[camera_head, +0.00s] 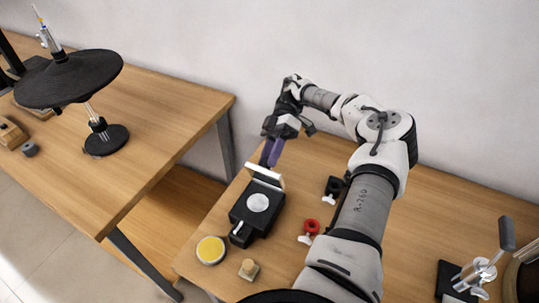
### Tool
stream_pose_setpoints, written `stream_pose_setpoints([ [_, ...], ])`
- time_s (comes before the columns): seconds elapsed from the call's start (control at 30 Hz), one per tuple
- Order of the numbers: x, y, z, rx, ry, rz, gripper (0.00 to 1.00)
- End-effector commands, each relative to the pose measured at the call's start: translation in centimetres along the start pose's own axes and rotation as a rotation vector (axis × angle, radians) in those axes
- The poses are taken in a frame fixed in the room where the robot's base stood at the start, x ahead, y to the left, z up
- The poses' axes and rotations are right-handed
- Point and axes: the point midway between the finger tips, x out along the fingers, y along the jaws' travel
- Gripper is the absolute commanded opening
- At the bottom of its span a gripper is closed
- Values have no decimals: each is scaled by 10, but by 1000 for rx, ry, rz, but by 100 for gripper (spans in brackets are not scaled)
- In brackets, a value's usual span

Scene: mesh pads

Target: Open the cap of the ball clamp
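A black box-like device (243,213) with a round pale disc on top stands on the right-hand wooden table; it looks like the ball clamp. A white-edged flap (267,176), seemingly its cap, stands tilted up at the device's far edge. My gripper (270,160) points down with purple fingers just behind and above the flap. The fingertips are partly hidden by the flap, and I cannot tell whether they touch it. The gap between the fingers is too small in view to judge.
A yellow-topped round tin (210,251) and a small wooden piece (249,269) lie nearby. Red (311,227) and black (333,186) pieces with white knobs stand right of the device. A metal lever device (478,272) is at far right. A wall runs behind.

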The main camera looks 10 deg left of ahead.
Motion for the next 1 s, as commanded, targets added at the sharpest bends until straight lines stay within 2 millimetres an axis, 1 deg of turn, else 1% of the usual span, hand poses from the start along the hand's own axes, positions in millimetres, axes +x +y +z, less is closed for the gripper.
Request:
stream_pose_setpoints([
  [0.03, 0, 0, 0, 0, 0, 0, 38],
  [0.07, 0, 0, 0, 0, 0, 0, 42],
  [0.1, 0, 0, 0, 0, 0, 0, 43],
  [0.67, 1, 0, 0, 0, -3, 3, 43],
  [0.87, 7, -1, 0, 1, -43, 43, 43],
  [1.0, 16, -2, -3, 5, -105, 103, 43],
])
